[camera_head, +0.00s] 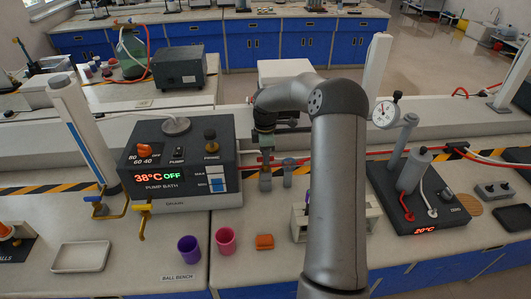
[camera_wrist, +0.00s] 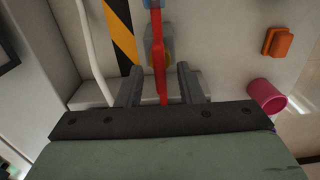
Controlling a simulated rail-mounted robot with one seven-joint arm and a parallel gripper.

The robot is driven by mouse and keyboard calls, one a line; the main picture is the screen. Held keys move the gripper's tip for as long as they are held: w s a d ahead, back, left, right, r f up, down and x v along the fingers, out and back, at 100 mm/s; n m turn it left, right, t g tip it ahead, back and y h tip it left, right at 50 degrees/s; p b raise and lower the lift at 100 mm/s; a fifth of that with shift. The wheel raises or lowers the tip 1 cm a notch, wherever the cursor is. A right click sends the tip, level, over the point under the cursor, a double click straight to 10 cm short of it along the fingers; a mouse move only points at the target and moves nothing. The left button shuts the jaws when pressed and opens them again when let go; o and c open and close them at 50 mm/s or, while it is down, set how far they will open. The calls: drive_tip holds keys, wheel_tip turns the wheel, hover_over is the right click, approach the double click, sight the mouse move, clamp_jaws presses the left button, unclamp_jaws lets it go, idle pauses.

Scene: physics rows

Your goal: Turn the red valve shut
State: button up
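The red valve's long handle (camera_wrist: 160,72) runs up the middle of the wrist view, toward a grey and yellow valve body (camera_wrist: 150,48). My gripper (camera_wrist: 161,68) has its two dark fingers apart, one on each side of the red handle. A gap shows between the handle and each finger. In the camera_head view my gripper (camera_head: 265,148) points down just right of the pump bath.
The grey pump bath (camera_head: 182,165) stands close on the left. A pink cup (camera_head: 225,241), a purple cup (camera_head: 189,249) and an orange block (camera_head: 264,242) are on the bench in front. Red tubing (camera_head: 345,156) runs right toward a dark device (camera_head: 415,200).

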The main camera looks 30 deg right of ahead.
drive_tip(key=shift+f, duration=0.25)
clamp_jaws()
